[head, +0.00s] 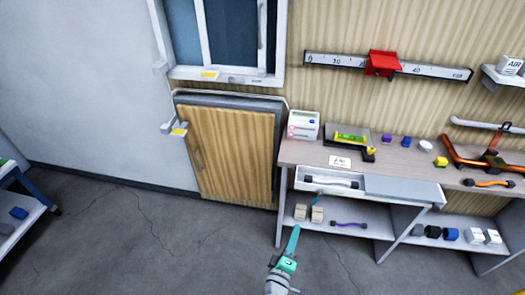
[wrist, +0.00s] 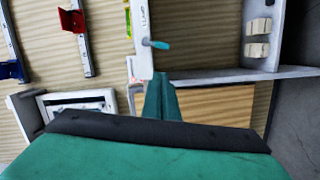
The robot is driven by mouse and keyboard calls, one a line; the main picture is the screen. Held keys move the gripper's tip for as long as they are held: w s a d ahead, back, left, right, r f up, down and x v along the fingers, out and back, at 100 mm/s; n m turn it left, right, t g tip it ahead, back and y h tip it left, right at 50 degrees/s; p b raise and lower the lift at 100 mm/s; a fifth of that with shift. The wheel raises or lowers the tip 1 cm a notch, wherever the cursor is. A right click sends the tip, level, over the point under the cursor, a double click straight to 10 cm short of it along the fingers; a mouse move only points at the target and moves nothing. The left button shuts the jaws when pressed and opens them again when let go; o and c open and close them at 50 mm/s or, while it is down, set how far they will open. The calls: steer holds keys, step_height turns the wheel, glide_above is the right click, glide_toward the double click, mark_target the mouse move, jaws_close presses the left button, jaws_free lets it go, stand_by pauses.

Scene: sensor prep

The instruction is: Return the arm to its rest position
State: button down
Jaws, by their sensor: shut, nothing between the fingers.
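My gripper (head: 294,232) is teal and points upward in the head view, in front of the desk's lower left part. Its fingers are together and hold nothing. In the wrist view the gripper (wrist: 160,97) shows as a narrow teal finger shape beyond a dark bar and a broad teal body. My arm runs down out of the bottom of the head view, so most of it is hidden.
A desk (head: 290,155) with an open drawer (head: 327,179) stands at the right. Small beige blocks (head: 317,214) sit on its lower shelf. A wooden cabinet door (head: 230,150) is behind, left of the desk. The grey floor (head: 130,225) at left is clear.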

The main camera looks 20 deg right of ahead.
steer(key=s+a+f+y, duration=0.45)
steer(key=s+a, duration=0.25)
steer(key=a, duration=0.3)
steer(key=s+a+r+m+y, duration=0.2)
steer(key=s+a, duration=0.4)
steer(key=s, duration=0.1)
steer(key=s+a+r+m+t+y, duration=0.1)
steer(key=s+a+r+y, duration=0.1)
steer(key=s+a, duration=0.4)
steer(key=shift+s+m+y, duration=0.4)
steer(key=shift+s+y, duration=0.4)
steer(key=shift+y, duration=0.05)
steer(key=c, duration=2.4)
jaws_free()
steer(key=s+a+r+m, duration=0.1)
steer(key=s+r, duration=0.1)
steer(key=s+a+r+m, duration=0.1)
steer(key=s+r, duration=0.1)
steer(key=s+a+r+m+y, duration=0.1)
steer(key=s+r, duration=0.1)
steer(key=shift+s+r+m+t, duration=0.2)
steer(key=shift+r+m+t, duration=0.1)
steer(key=shift+r+t, duration=0.1)
steer(key=shift+c, duration=0.2)
steer(key=o, duration=0.4)
steer(key=shift+s+r, duration=0.15)
steer(key=shift+r, duration=0.05)
steer(key=shift+a, duration=0.1)
